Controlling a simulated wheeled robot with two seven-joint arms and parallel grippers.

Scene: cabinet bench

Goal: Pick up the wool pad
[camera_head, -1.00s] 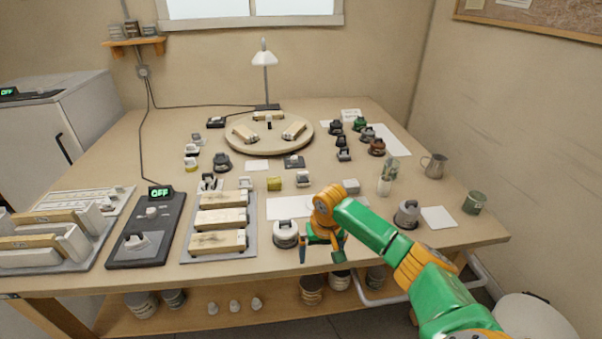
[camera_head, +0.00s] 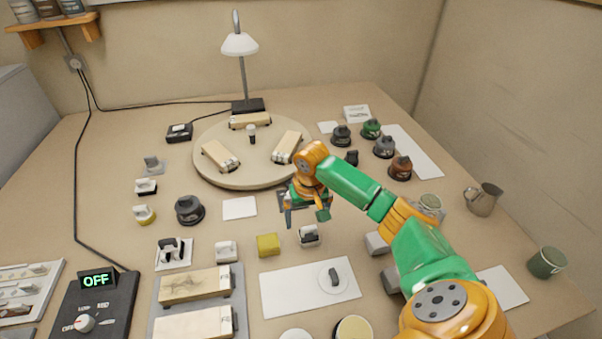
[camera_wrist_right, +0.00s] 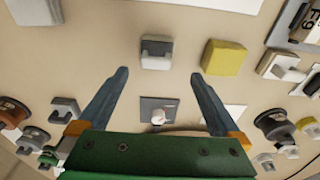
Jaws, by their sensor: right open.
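A small pale block with a grey grip on top, likely the wool pad (camera_head: 309,236), sits on the bench just in front of my right gripper (camera_head: 305,214). In the right wrist view the pad (camera_wrist_right: 156,52) lies just beyond and between the fingertips of my right gripper (camera_wrist_right: 158,72). The gripper is open and empty, pointing down above the bench, and does not touch the pad. A dark square plate with a pale knob (camera_wrist_right: 158,112) lies between the fingers in the wrist view. My left gripper is not in view.
A yellow block (camera_head: 268,245) sits close left of the pad, and a white block (camera_head: 226,251) is further left. A round turntable (camera_head: 215,177) with wooden blocks stands behind. A white sheet (camera_head: 285,291) lies in front. Several dark-handled tools stand at right, with a metal jug (camera_head: 483,199).

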